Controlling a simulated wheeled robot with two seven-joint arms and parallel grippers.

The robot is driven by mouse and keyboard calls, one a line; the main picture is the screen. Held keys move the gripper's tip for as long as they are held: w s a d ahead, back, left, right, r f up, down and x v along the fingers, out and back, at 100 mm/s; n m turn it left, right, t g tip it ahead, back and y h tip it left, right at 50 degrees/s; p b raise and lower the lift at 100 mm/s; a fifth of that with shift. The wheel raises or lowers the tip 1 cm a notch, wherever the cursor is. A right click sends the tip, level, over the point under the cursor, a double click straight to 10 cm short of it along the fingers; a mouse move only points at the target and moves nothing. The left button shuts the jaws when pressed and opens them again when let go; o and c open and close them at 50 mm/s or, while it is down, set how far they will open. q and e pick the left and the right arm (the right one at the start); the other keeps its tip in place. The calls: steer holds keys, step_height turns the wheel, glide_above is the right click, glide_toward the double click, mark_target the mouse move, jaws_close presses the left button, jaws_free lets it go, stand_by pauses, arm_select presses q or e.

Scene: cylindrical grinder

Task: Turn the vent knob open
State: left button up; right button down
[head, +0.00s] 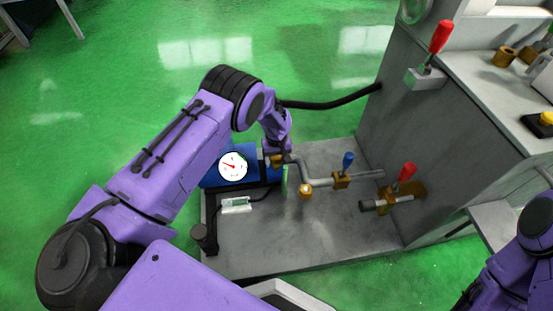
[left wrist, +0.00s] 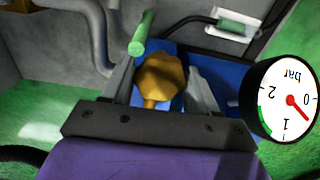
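The brass-coloured knob (left wrist: 160,78), which I take to be the vent knob, is lobed and sits between the two fingers of my left gripper (left wrist: 160,75) in the left wrist view. The fingers stand apart on either side of it, and I cannot make out firm contact. In the head view my left gripper (head: 277,150) reaches down beside the gauge, at a brass piece (head: 277,161) partly hidden by it. My right arm shows at the lower right of the head view, but its gripper is not clearly visible.
A round pressure gauge (head: 233,166) stands close to my left gripper on the blue unit (head: 213,180). A green handle (left wrist: 140,35) lies just beyond the knob. The pipe has a blue-handled valve (head: 348,160) and a red-handled valve (head: 406,173). The grey machine cabinet (head: 400,130) rises behind.

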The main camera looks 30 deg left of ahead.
mark_target(276, 159)
arm_select(q)
steer(key=shift+o, duration=1.2)
step_height(276, 159, up, 10)
steer(key=p, duration=0.3)
steer(key=shift+r, duration=0.25)
